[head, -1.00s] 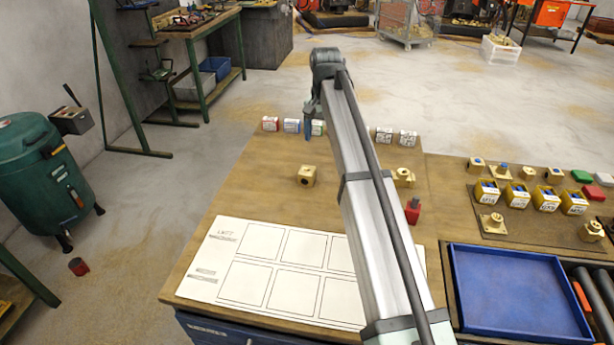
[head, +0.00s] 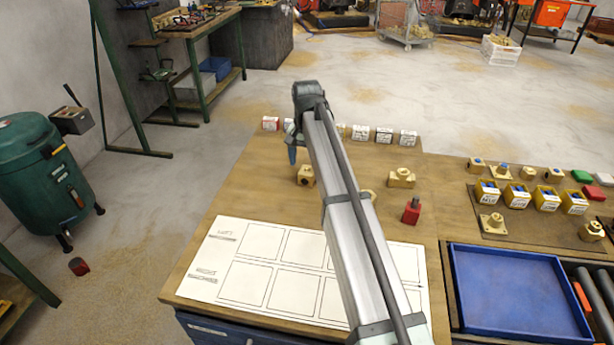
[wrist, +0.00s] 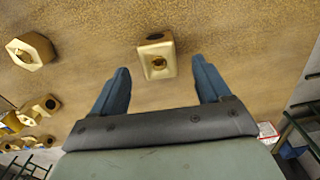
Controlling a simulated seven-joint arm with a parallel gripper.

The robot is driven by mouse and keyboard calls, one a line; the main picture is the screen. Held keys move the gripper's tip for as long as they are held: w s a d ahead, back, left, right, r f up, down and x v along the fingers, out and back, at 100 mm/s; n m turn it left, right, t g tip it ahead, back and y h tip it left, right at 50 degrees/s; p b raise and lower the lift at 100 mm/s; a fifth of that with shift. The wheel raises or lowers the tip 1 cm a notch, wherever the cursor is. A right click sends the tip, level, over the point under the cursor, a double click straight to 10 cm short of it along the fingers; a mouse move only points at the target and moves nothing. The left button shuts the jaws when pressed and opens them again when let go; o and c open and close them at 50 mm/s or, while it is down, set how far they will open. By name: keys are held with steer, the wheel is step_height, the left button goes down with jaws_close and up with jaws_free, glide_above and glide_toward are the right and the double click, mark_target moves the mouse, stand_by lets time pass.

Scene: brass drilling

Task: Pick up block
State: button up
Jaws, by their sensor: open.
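A brass block (head: 304,177) with a round hole stands on the wooden table, its right side partly hidden by my arm. In the wrist view the block (wrist: 156,61) shows just beyond and between the tips of my gripper (wrist: 160,68). The two blue fingers are spread apart with nothing held. In the head view my gripper (head: 292,154) is just behind and left of the block, mostly hidden by the arm; its exact height above the table cannot be told.
Other brass fittings (head: 402,178) stand to the right, one partly behind my arm. A red object (head: 412,211) stands nearby. Small labelled boxes (head: 384,134) line the back edge. A white sheet with marked squares (head: 245,285) and a blue tray (head: 507,291) lie in front.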

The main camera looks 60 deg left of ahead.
mark_target(307, 170)
steer(key=shift+d+f, duration=0.1)
steer(key=shift+f, duration=2.5)
jaws_close()
